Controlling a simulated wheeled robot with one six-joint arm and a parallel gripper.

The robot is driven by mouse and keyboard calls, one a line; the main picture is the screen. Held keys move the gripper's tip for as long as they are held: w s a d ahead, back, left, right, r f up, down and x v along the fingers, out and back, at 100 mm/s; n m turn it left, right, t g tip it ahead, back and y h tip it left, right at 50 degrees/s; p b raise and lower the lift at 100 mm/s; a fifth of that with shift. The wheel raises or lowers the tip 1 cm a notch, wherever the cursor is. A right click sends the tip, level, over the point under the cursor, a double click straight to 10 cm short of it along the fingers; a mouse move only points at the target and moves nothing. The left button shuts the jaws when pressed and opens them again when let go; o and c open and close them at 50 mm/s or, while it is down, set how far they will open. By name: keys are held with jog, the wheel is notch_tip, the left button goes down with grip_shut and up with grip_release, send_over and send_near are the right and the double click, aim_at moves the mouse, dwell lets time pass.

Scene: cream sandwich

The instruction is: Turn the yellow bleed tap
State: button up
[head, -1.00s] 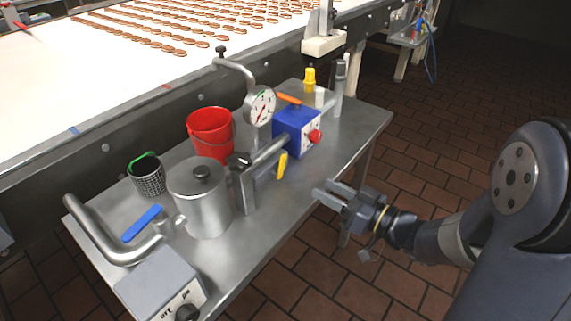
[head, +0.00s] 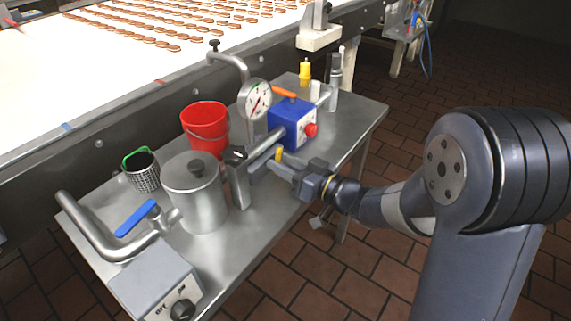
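The yellow bleed tap (head: 279,154) is a small lever by the grey metal pipework in the middle of the bench. Only its upper part shows in the head view; its lower part is hidden by my gripper (head: 268,166). My gripper reaches in from the right, with its fingers at the tap. I cannot tell whether the fingers touch the tap, or whether they are open or closed on it.
A pressure gauge (head: 255,99) and a blue box (head: 291,122) with an orange lever stand behind the tap. A metal pot (head: 195,190), a red bucket (head: 205,129) and a blue-handled pipe valve (head: 137,219) are to the left. A yellow-topped fitting (head: 305,72) stands farther back.

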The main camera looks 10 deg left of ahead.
grip_shut()
dwell(0.3)
jog(key=shift+f, duration=0.1)
jog(key=shift+s+n+b, duration=0.15)
jog(key=shift+n+b, duration=0.45)
jog(key=shift+n, duration=0.2)
grip_release()
